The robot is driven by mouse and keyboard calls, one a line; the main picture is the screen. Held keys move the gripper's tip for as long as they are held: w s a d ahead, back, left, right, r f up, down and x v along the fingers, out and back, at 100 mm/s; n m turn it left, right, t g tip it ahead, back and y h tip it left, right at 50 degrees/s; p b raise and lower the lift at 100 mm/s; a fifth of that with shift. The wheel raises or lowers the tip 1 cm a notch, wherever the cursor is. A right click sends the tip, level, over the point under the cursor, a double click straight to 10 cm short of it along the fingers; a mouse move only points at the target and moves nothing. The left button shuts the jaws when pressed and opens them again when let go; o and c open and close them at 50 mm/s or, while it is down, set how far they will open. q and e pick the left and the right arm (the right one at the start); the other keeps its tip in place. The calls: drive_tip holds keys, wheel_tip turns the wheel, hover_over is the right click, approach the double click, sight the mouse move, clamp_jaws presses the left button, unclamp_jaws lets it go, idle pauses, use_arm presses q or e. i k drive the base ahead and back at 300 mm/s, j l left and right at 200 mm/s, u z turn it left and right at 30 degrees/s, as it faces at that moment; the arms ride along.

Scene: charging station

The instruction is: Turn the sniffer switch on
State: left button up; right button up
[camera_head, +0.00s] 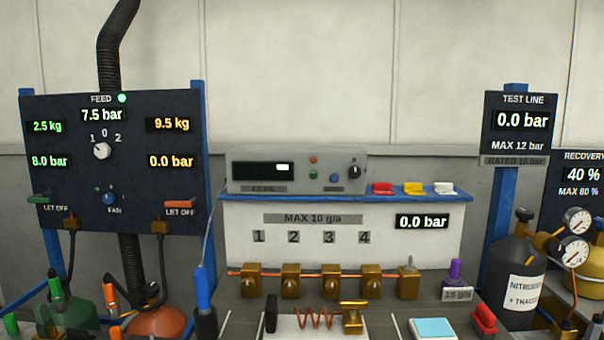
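A grey instrument box (296,185) with a dark display (264,168) and a label that seems to read LEAK stands on the blue shelf. Its front has a small red button (313,160), a green button (313,174), a blue knob (334,178) and a black knob or switch (355,172) at the right. The display shows a small white block. Which control is the sniffer switch cannot be read. A blue wand (203,290) with a thin cable running up toward the box stands below left. Neither gripper is in view.
The blue shelf (400,198) also holds red (382,188), yellow (415,188) and white (444,189) pieces. Brass valves (291,281) line a copper pipe below. A feed panel (70,200) stands left; a test line panel (521,130) and a dark cylinder (510,262) stand right.

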sight(354, 172)
drive_tip(key=i+l, duration=0.15)
drive_tip(key=l, duration=0.25)
drive_tip(key=i+l, duration=0.15)
drive_tip(key=l, duration=0.3)
drive_tip(key=i+l+z, duration=0.1)
drive_tip(key=l, duration=0.3)
drive_tip(key=i+l, duration=0.2)
drive_tip(key=l, duration=0.2)
drive_tip(key=i+l, duration=0.2)
drive_tip(key=l, duration=0.2)
drive_tip(key=i+l+z, duration=0.1)
drive_tip(key=l, duration=0.3)
drive_tip(key=i+l, duration=0.25)
drive_tip(key=l, duration=0.15)
